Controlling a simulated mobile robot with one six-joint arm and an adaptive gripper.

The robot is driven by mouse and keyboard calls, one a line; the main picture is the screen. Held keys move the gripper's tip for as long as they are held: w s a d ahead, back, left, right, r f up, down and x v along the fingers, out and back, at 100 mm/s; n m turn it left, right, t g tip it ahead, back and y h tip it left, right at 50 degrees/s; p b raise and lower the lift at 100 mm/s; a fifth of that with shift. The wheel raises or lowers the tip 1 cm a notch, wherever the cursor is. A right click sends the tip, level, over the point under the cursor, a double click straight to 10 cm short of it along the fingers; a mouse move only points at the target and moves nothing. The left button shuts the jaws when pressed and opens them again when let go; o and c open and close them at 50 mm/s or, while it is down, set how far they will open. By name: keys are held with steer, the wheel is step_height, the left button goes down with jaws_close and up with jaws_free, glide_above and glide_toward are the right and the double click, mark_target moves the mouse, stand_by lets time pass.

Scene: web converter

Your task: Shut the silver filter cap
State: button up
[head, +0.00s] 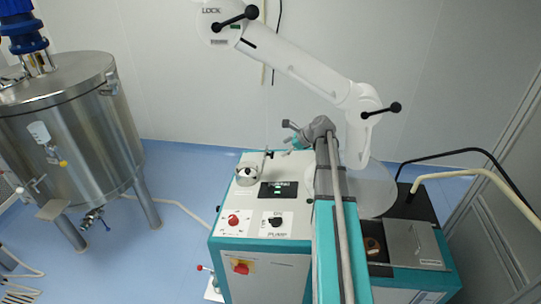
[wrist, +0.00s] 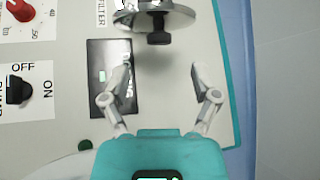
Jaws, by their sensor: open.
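The silver filter cap (head: 246,174) is a small shiny round piece on the white top panel, at its left rear in the head view. In the wrist view the cap (wrist: 180,18) is cut off by the top edge, and a black knob (wrist: 158,37) sticks out from it toward my gripper. Whether the cap is raised or seated is hard to tell. My gripper (wrist: 161,80) is open and empty, with its two fingers apart over the panel, short of the knob. In the head view my gripper (head: 290,131) is behind and right of the cap.
A dark display (head: 278,190), a red knob (head: 233,220) and a black switch (head: 275,220) are on the panel near the cap. A white jointed arm (head: 300,70) hangs above.

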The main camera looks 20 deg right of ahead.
mark_target(273, 153)
steer(key=shift+d+f, duration=0.1)
steer(key=shift+b+x, duration=2.6)
steer(key=shift+x, duration=1.1)
jaws_close()
steer(key=shift+s+a, duration=0.1)
steer(key=shift+a, duration=0.35)
steer(key=shift+d, duration=0.45)
